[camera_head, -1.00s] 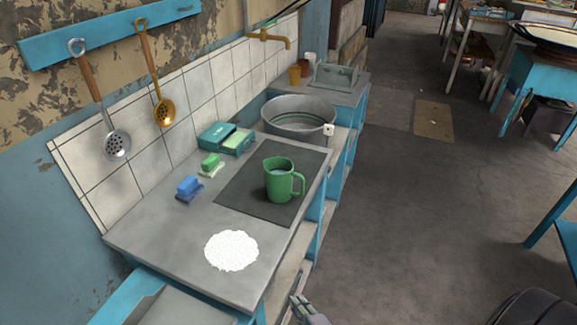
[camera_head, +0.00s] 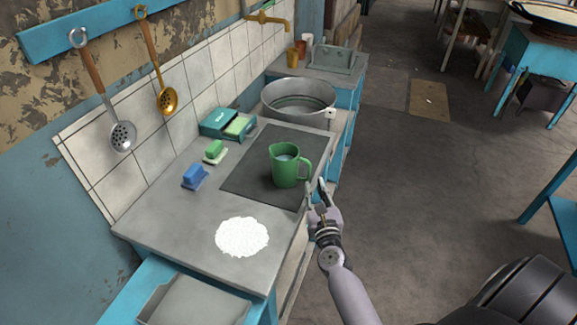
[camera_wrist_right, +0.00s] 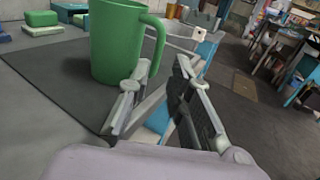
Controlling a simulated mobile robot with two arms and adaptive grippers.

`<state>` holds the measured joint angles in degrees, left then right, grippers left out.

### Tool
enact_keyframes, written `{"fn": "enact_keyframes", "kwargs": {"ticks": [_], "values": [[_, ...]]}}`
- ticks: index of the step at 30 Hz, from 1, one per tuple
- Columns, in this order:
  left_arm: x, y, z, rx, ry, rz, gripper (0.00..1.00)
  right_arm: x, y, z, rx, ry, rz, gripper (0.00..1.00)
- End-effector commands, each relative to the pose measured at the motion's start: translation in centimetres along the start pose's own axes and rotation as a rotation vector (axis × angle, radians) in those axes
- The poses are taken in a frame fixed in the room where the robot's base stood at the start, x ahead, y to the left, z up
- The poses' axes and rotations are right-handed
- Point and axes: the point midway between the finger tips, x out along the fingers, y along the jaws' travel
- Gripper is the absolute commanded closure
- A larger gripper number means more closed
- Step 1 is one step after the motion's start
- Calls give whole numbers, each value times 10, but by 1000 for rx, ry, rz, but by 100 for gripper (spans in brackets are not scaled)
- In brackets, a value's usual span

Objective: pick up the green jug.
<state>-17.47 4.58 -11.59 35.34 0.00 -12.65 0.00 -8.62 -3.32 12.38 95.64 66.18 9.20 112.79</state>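The green jug (camera_head: 284,168) stands upright on the dark mat (camera_head: 240,182) on the counter, with pale liquid inside. Its handle (camera_head: 305,169) points right, toward my right arm. My right gripper (camera_head: 315,190) is just right of the jug, by the counter's edge. The right wrist view shows the jug (camera_wrist_right: 112,45) close up, and the two fingers of my right gripper (camera_wrist_right: 160,78) spread apart with nothing between them. The handle shows just beyond the fingertips; I cannot tell whether they touch. My left gripper is not in view.
A white patch (camera_head: 242,237) lies on the front of the counter. Blue (camera_head: 194,176) and green (camera_head: 214,152) sponge-like blocks lie left of the mat, with a teal box (camera_head: 219,122) behind. A metal basin (camera_head: 299,97) stands behind the jug.

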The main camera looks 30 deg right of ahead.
Motion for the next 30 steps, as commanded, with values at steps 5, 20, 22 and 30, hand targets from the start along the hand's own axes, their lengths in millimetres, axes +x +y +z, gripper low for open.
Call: {"fn": "enact_keyframes", "kwargs": {"ticks": [5, 20, 22, 30], "values": [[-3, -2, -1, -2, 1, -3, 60, 20, 0, 0, 0, 0, 0, 81], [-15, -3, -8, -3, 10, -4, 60, 72, 4, 4, -2, 1, 1, 81], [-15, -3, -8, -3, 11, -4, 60, 75, 4, 4, -1, 1, 1, 81], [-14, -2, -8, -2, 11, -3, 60, 75, 4, 3, -1, 1, 1, 85]]}}
